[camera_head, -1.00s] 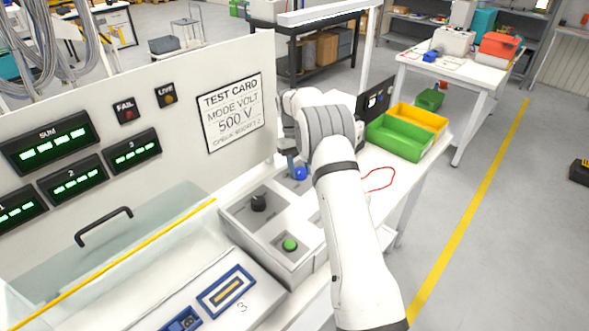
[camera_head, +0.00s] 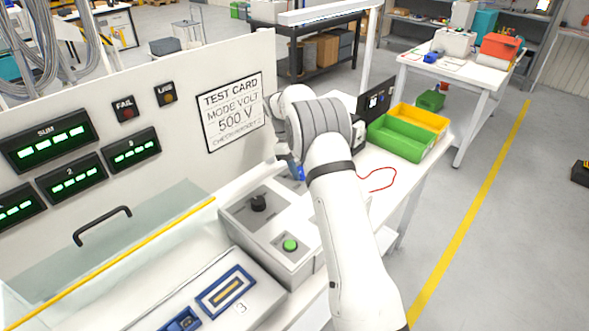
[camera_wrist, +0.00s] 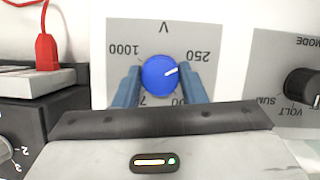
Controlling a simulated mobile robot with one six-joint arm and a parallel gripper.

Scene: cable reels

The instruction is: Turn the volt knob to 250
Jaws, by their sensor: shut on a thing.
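The blue volt knob (camera_wrist: 160,75) sits on a light grey panel (camera_wrist: 120,35) in the wrist view. Its scale appears upside down there, with 1000 at upper left and 250 at upper right; the lower labels are partly hidden by my fingers. The white pointer line aims right and slightly up, close to the 250 side. My gripper (camera_wrist: 160,88) has its two blue fingers shut on the knob's sides. In the head view, a little of the blue knob (camera_head: 301,174) shows beside my fingers, mostly hidden by my arm.
A black mode knob (camera_wrist: 303,85) lies right of the volt knob in the wrist view. A green button (camera_head: 290,245) is on the same console. A test card (camera_head: 233,112) reads MODE VOLT 500 V. A red plug (camera_wrist: 46,50) stands at left in the wrist view.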

